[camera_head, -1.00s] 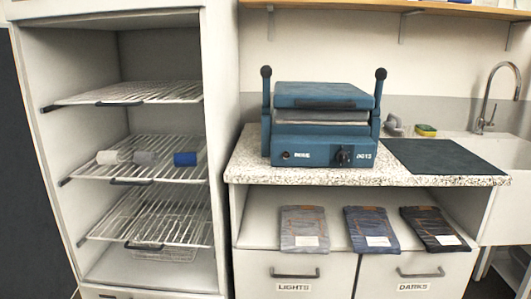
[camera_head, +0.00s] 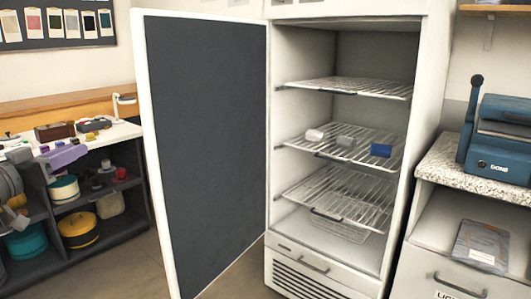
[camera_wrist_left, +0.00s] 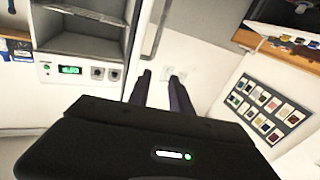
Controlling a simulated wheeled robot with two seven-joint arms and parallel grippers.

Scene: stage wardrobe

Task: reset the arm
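My left gripper (camera_wrist_left: 160,76) shows in the left wrist view with its two dark fingers apart and nothing visible between them. Beyond the fingers is a pale surface with small fittings. My right gripper is not in view.
A white cabinet (camera_head: 431,120) stands open, its dark-faced door (camera_head: 205,150) swung left. A blue press (camera_head: 497,150) is right; a cluttered workbench (camera_head: 122,133) is left.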

